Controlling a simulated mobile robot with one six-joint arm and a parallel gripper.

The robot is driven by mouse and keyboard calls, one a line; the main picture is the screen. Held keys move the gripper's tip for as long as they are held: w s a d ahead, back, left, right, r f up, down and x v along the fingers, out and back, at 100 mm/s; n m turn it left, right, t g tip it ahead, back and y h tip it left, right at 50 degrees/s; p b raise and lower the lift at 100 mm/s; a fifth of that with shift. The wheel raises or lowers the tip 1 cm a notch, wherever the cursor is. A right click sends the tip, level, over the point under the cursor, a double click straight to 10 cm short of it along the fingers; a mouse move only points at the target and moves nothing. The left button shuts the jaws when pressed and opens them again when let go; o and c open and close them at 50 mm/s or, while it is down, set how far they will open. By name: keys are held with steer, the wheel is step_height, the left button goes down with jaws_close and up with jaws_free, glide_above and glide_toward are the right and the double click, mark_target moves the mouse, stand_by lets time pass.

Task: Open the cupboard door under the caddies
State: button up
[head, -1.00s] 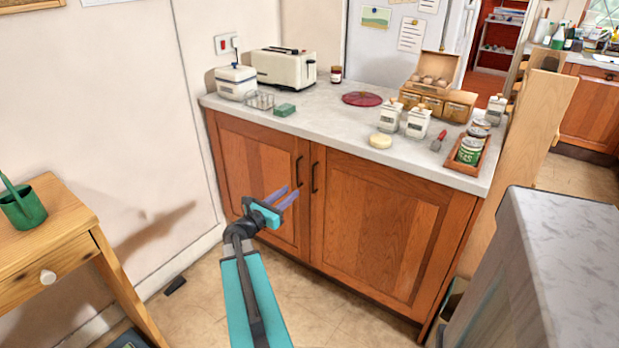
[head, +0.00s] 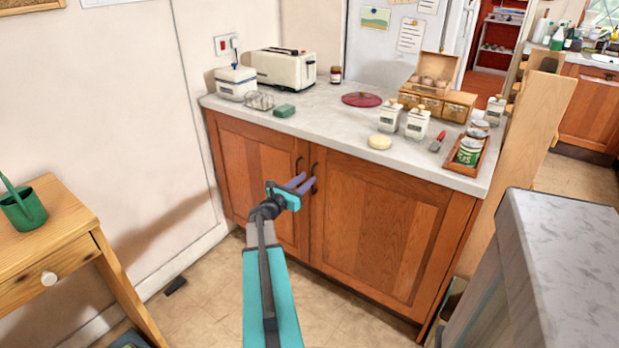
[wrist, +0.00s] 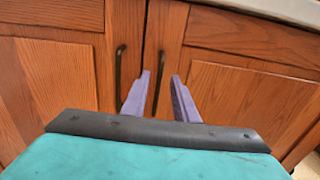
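Two white caddies (head: 390,118) stand on the counter above the right cupboard door (head: 375,235). This door is wooden and shut, with a dark upright bar handle (head: 314,172) at its left edge. My gripper (head: 308,180) is in front of this handle, fingers pointing at the doors. In the wrist view the purple fingers (wrist: 161,88) are open and apart, and the right door's handle (wrist: 158,68) shows between them. I cannot tell whether a finger touches it. The left door (head: 255,185) is shut too, and its handle (wrist: 120,70) lies outside the left finger.
The counter (head: 325,120) holds a toaster (head: 284,68), a red disc (head: 361,99) and a tray of tins (head: 469,152). A grey-topped unit (head: 560,260) stands front right, a small wooden table (head: 45,250) at left. Floor before the doors is open.

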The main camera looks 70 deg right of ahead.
mark_target(312, 175)
steer(key=shift+x, duration=1.55)
jaws_close()
stand_by(0.4)
